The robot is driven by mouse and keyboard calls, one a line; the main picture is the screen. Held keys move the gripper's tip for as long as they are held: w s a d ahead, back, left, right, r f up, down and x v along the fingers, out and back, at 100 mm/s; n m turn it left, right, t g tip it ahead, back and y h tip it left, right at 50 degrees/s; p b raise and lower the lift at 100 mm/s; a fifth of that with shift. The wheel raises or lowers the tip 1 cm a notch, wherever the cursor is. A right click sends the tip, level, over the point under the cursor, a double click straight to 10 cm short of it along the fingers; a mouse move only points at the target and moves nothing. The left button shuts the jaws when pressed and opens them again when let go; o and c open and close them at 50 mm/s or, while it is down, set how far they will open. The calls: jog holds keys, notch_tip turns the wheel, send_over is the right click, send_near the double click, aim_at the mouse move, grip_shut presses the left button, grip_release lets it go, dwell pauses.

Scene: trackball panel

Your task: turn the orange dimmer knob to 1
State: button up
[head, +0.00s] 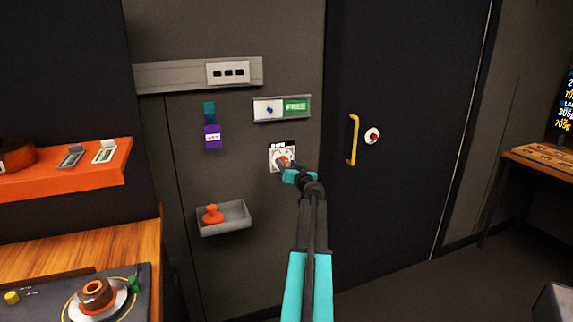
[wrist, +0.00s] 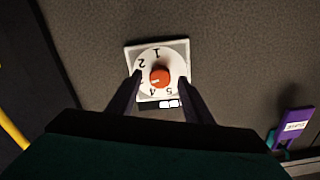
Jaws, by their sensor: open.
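The orange dimmer knob (wrist: 160,76) sits at the centre of a white square dial plate (wrist: 183,47) on the dark wall. In the wrist view the numbers 1, 2, 4 and 5 show around it; the 3 is hard to make out. Which number the knob points at I cannot tell. My gripper (wrist: 161,88) is open, its two dark fingers on either side of the knob in the picture; contact is not clear. In the head view the knob (head: 284,160) and plate (head: 275,154) are partly covered by my gripper (head: 286,166).
A sliding FREE sign (head: 296,107) is above the dial. A grey tray (head: 236,222) holding an orange stamp-like object (head: 212,215) is below left. A purple tag (head: 212,136) hangs left. A dark door with a yellow handle (head: 352,140) is to the right.

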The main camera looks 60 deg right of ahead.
jog(key=shift+w+d, duration=0.1)
jog(key=shift+w, duration=0.05)
jog(key=shift+c, duration=0.4)
jog(key=c, duration=1)
